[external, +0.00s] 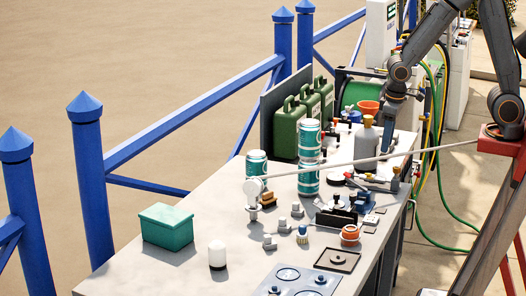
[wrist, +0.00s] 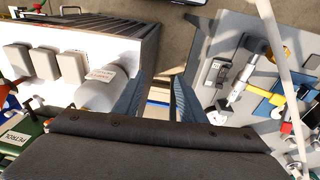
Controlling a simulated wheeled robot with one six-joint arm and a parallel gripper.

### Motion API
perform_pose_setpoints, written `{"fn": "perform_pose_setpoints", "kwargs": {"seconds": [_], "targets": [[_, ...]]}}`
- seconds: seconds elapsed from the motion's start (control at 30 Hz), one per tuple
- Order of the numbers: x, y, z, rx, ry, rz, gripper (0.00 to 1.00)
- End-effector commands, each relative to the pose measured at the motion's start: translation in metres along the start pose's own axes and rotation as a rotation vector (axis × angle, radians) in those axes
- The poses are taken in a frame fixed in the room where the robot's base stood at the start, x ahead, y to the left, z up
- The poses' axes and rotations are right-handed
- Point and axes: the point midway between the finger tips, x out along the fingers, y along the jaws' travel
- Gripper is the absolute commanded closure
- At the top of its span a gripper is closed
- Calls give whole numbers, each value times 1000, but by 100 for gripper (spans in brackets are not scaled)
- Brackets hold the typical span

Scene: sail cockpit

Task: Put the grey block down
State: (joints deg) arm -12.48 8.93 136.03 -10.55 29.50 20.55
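My gripper (wrist: 158,92) shows in the wrist view with its two blue-grey striped fingers apart. The gap between them shows only the background; I see no block held there. In the external view my gripper (external: 387,138) points down over the far end of the table, beside a grey bottle with an orange cap (external: 367,142). I cannot make out a clear grey block in either view. Small grey fittings (external: 297,210) stand on the table, but I cannot tell whether any is the block. My dark wrist housing fills the bottom of the wrist view.
Green cans (external: 290,130) stand at the back of the grey table (external: 215,210). Teal tins (external: 309,138), a green box (external: 167,227) and a white jar (external: 217,255) stand on it. A thin pole (external: 420,150) crosses above it. The table's near left is mostly bare.

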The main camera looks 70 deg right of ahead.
Motion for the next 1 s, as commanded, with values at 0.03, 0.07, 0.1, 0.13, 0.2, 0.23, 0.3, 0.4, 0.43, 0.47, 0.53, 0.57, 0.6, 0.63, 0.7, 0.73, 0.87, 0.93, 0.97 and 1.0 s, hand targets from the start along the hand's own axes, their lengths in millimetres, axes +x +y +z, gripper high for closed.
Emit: {"fn": "perform_pose_setpoints", "kwargs": {"seconds": [0.03,0.07,0.1,0.13,0.2,0.23,0.3,0.4,0.43,0.47,0.53,0.57,0.6,0.63,0.7,0.73,0.87,0.93,0.97,1.0], "targets": [[1,22,19,16,-16,-13,63],[2,31,28,18,-24,-22,63],[3,40,40,19,-32,-32,63],[4,46,48,20,-37,-40,63],[5,56,63,19,-45,-53,63],[5,58,67,17,-47,-57,63],[5,62,74,16,-49,-64,63],[6,64,78,13,-51,-67,63],[6,64,78,13,-51,-67,63],[6,64,78,12,-51,-67,63],[6,64,78,11,-51,-67,63],[6,64,78,11,-51,-67,63],[6,64,77,11,-51,-67,63],[6,64,77,11,-51,-67,63],[6,64,77,11,-51,-67,63],[6,64,77,11,-51,-67,63],[6,64,77,11,-51,-67,63],[6,64,77,11,-51,-67,63],[6,64,77,11,-51,-67,63],[6,64,77,11,-51,-67,63]]}}
